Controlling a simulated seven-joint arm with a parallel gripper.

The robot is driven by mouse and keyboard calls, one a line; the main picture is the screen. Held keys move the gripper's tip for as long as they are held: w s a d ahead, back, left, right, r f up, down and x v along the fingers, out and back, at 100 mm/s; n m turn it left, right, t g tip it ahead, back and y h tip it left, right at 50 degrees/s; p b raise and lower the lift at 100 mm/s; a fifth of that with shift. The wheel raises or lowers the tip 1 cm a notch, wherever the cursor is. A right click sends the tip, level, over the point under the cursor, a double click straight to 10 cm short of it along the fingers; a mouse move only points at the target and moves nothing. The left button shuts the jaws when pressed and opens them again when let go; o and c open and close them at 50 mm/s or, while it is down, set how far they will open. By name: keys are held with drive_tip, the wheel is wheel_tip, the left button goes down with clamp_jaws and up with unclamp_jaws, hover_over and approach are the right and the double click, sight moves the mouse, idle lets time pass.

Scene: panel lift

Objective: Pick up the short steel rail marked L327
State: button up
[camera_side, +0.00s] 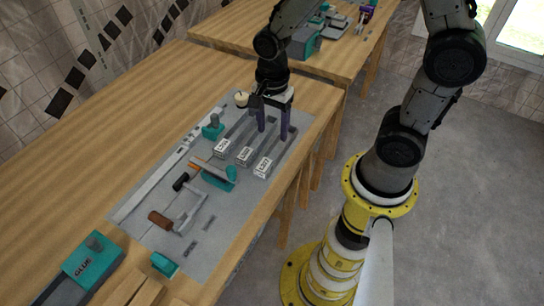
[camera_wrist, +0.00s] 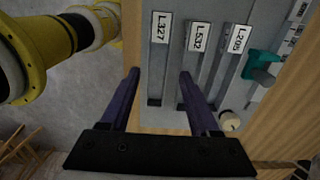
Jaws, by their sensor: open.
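Three grey steel rails with white labels lie side by side on a grey mat (camera_side: 190,233). In the wrist view the rail marked L327 (camera_wrist: 157,75) is the leftmost, with its label at the top. It appears to be the rail on the right in the side view (camera_side: 275,148). My gripper (camera_wrist: 158,73) is open and empty. It points down over the rails, with L327 between its fingers in the wrist view. In the side view my gripper (camera_side: 273,131) is over the far part of the rails. Its exact height is unclear.
Rail L532 (camera_wrist: 196,68) lies close right of L327, its edge partly behind my right finger.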

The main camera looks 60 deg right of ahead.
sight(273, 159)
drive_tip(key=shift+s+a+f, duration=0.1)
drive_tip(key=shift+a+f, duration=0.05)
drive_tip(key=shift+f, duration=1.75)
drive_tip(key=shift+s+a+f, duration=0.1)
drive_tip(key=shift+f, duration=1.75)
clamp_jaws()
